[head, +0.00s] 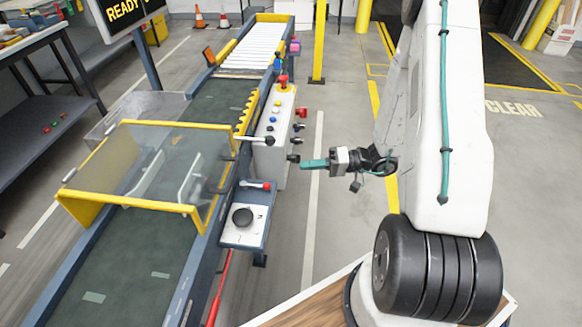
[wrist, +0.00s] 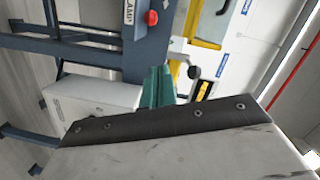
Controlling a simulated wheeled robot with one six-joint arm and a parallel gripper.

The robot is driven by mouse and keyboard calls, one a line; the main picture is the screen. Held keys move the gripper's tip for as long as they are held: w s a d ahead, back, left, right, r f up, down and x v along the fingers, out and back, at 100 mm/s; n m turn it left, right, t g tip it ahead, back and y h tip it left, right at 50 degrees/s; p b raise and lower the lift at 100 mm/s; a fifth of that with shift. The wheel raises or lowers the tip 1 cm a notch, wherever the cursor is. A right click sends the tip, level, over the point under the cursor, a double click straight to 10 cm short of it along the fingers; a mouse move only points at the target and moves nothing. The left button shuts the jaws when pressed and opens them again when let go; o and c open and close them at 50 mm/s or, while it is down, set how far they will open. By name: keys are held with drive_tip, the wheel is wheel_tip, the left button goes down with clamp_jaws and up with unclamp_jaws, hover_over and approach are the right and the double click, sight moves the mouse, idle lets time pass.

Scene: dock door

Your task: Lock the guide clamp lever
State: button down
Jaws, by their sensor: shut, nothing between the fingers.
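A lever with a red end (head: 266,186) sits on a blue bracket at the conveyor's near side in the head view. It lies roughly sideways, its red end toward the right. In the wrist view a red knob (wrist: 151,18) shows at the top beside a white label partly reading "AMP". A second lever with a black ball (head: 269,140) stands above and behind it; its black ball also shows in the wrist view (wrist: 193,72). My gripper (head: 304,164), with teal fingers (wrist: 157,84), is shut and empty. It points left in the head view, apart from both levers.
A white control cabinet (head: 274,150) with coloured buttons stands beside the conveyor, close to my gripper. A black knob (head: 242,217) sits on a small panel below the red-ended lever. A clear guard with yellow frame (head: 160,205) spans the belt. Floor right of the cabinet is clear.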

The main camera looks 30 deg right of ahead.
drive_tip(key=shift+v, duration=1.15)
drive_tip(key=shift+s, duration=0.1)
drive_tip(key=s+a+r+g+h, duration=0.2)
drive_tip(key=s+a+r+h, duration=0.1)
drive_tip(key=s+r+h, duration=0.2)
drive_tip(key=s+a+r+g+h, duration=0.2)
drive_tip(key=s+r+h, duration=0.3)
drive_tip(key=r, duration=0.9)
drive_tip(key=s+a+r+n+g+h, duration=0.1)
drive_tip(key=s+a+r+g+h, duration=0.1)
drive_tip(key=s+a+r+h, duration=0.3)
drive_tip(key=s+r, duration=0.4)
drive_tip(key=s, duration=0.1)
drive_tip(key=shift+s+r, duration=0.2)
drive_tip(key=shift+s, duration=0.15)
